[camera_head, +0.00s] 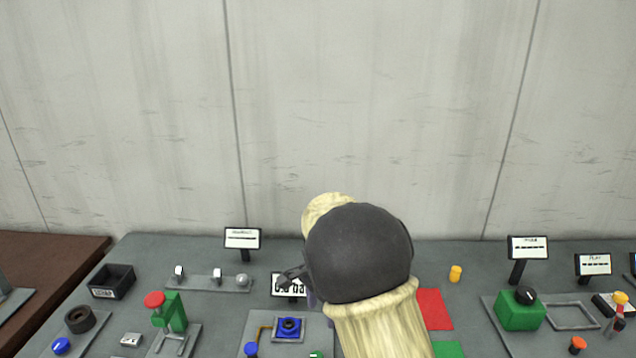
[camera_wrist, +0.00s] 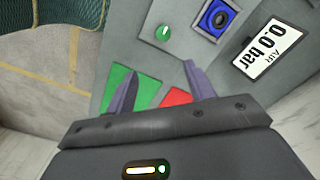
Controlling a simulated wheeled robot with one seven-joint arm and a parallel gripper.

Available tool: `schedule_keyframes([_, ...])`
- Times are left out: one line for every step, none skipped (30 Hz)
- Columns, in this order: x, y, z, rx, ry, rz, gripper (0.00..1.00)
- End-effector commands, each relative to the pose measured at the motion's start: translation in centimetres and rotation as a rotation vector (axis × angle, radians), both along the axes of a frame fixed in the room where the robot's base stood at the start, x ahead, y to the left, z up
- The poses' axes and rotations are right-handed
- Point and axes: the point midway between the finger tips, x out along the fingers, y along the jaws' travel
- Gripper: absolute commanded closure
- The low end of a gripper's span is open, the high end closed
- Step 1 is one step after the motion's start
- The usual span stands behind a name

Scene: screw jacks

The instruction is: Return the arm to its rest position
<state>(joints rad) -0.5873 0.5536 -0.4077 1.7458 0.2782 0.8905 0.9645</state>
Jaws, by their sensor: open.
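My gripper (camera_wrist: 160,90) shows in the wrist view with its two purple-grey fingers spread apart and nothing between them. It is above the table, over a green patch (camera_wrist: 142,95) and a red patch (camera_wrist: 176,98). In the head view my arm rises from the bottom edge right of centre and hides most of the gripper. The red patch (camera_head: 434,308) and the green patch (camera_head: 447,349) show just right of the arm there.
The grey table (camera_head: 215,315) carries screw-jack stations, a green block (camera_head: 520,312), a black bin (camera_head: 112,281) and small sign stands. A display reading 0.0 bar (camera_wrist: 268,48) and a blue device (camera_wrist: 217,17) are near the gripper. A concrete wall (camera_head: 370,110) stands behind.

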Motion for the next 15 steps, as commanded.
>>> schedule_keyframes([-0.6,-1.3,0.3,0.007,-0.006,0.020,0.46])
schedule_keyframes([-1.0,-2.0,0.3,0.011,-0.009,0.043,0.46])
schedule_keyframes([-1.7,-3.2,0.5,0.014,-0.019,0.081,0.46])
schedule_keyframes([-2.3,-4.1,0.6,0.018,-0.026,0.114,0.46])
schedule_keyframes([-3.1,-5.0,0.7,0.019,-0.035,0.149,0.46])
schedule_keyframes([-4.1,-6.2,0.8,0.021,-0.047,0.202,0.46])
schedule_keyframes([-4.9,-7.0,0.8,0.021,-0.057,0.244,0.46])
schedule_keyframes([-5.8,-7.8,0.9,0.019,-0.069,0.285,0.46])
schedule_keyframes([-6.9,-8.8,1.0,0.016,-0.085,0.342,0.46])
schedule_keyframes([-7.8,-9.5,1.1,0.010,-0.096,0.387,0.46])
schedule_keyframes([-8.8,-10.1,1.1,0.006,-0.109,0.430,0.46])
schedule_keyframes([-10.0,-11.0,1.2,-0.004,-0.126,0.490,0.46])
schedule_keyframes([-11.0,-11.5,1.2,-0.012,-0.137,0.536,0.46])
schedule_keyframes([-11.9,-12.1,1.2,-0.023,-0.149,0.583,0.46])
schedule_keyframes([-13.2,-12.7,1.2,-0.038,-0.165,0.643,0.46])
